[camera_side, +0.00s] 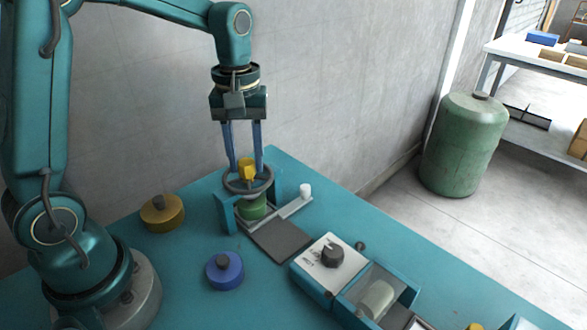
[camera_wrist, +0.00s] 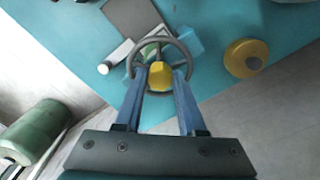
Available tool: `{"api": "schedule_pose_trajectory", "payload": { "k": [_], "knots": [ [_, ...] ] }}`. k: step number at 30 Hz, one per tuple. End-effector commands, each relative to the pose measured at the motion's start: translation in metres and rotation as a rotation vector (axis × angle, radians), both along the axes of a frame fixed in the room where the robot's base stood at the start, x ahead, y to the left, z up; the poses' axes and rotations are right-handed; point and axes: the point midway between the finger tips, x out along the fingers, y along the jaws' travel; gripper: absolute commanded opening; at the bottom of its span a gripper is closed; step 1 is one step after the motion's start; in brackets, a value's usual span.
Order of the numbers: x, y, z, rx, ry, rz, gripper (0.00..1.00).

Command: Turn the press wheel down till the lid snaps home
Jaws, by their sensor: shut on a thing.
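The press wheel is a dark grey ring (camera_side: 249,192) with a yellow hub (camera_side: 247,168), on top of a small teal press frame (camera_side: 226,213). My gripper (camera_side: 246,171) points straight down, its two blue fingers on either side of the hub and shut on it. In the wrist view the ring (camera_wrist: 163,41) circles the yellow hub (camera_wrist: 160,75) between the fingers. A green round piece (camera_side: 252,208) sits under the wheel inside the frame. Whether its lid is seated cannot be told; the wheel and frame hide its top.
A white box with a dial (camera_side: 330,266) stands to the right.

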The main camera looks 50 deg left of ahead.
Motion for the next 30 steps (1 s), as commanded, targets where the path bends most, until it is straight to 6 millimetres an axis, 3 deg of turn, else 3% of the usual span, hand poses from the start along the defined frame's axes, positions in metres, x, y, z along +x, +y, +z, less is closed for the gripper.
{"api": "schedule_pose_trajectory", "payload": {
  "k": [12,30],
  "knots": [
    [-0.0001,-0.0007,0.0014,-0.002,-0.001,-0.246,0.00],
    [-0.0002,-0.0007,0.0013,-0.002,-0.001,-0.303,0.00]
  ]
}}
